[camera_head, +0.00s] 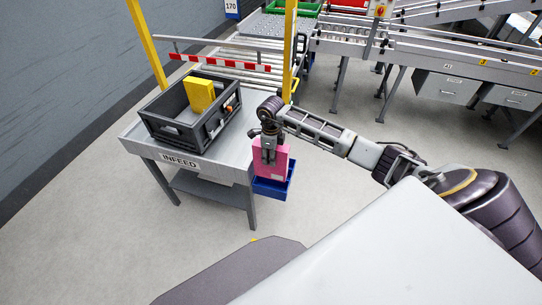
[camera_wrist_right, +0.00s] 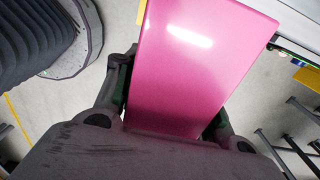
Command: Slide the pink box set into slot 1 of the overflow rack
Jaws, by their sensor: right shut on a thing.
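The pink box set (camera_head: 270,161) hangs upright from my right gripper (camera_head: 268,142), beside the right edge of the INFEED table. In the right wrist view the pink box (camera_wrist_right: 195,65) fills the middle, and the fingers of my right gripper (camera_wrist_right: 165,112) are shut on its near end. A blue bin (camera_head: 273,187) shows just below the box in the head view; I cannot tell how far apart they are. I see no overflow rack or slot 1 marking in these views. My left gripper is not in view.
The INFEED table (camera_head: 135,133) carries a dark crate (camera_head: 165,131) with a yellow box (camera_head: 199,94) in it. A red-and-white barrier (camera_head: 220,62) and yellow posts (camera_head: 147,45) stand behind. Roller conveyors (camera_head: 430,55) run at the back right. The floor between is clear.

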